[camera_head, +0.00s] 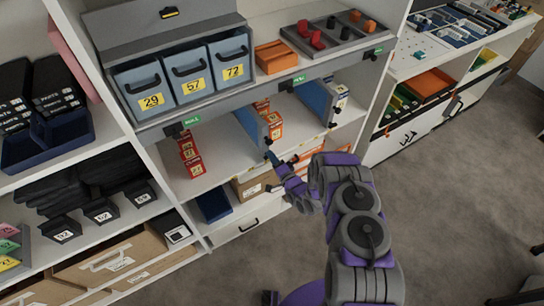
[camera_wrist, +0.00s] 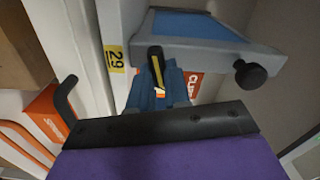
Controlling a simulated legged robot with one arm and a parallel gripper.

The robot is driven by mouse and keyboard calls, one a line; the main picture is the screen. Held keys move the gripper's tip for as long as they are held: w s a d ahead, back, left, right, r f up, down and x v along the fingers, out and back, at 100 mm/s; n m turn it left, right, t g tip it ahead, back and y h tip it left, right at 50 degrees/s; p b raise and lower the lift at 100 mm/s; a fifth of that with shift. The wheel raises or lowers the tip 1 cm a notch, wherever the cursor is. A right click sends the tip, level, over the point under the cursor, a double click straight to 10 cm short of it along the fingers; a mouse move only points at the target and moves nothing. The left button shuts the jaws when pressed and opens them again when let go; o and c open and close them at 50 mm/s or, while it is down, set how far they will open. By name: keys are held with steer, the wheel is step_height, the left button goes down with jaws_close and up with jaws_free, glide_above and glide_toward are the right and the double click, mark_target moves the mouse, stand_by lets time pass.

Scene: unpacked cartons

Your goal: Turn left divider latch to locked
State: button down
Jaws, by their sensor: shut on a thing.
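The left divider (camera_head: 250,125) is a blue panel standing in the middle shelf bay, with orange-red boxes on both sides of it. In the wrist view, its grey frame and blue face (camera_wrist: 195,25) cross the top. The latch (camera_wrist: 155,60), a small dark lever with yellow on it, sits at the frame's lower edge. My gripper (camera_head: 272,158) is at the divider's lower front end. In the wrist view, the blue-grey jaws of my gripper (camera_wrist: 160,92) are closed around the latch. The latch's exact angle and its locked mark cannot be made out.
A right divider (camera_head: 316,101) stands further right in the same bay. Grey bins (camera_head: 143,92) sit on the shelf above. A black knob (camera_wrist: 250,75) juts out right of the latch, and a black hook (camera_wrist: 67,97) is at the left. Open floor (camera_head: 440,200) lies at the right.

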steer(key=shift+d+f+m+p, duration=0.15)
steer(key=shift+m+p, duration=0.3)
steer(key=shift+m, duration=0.95)
steer(key=shift+f, duration=0.1)
steer(key=c, duration=1.1)
jaws_free()
steer(key=shift+w, duration=0.1)
steer(key=p+v, duration=0.2)
steer(key=v, duration=1.5)
steer(key=shift+d, duration=0.15)
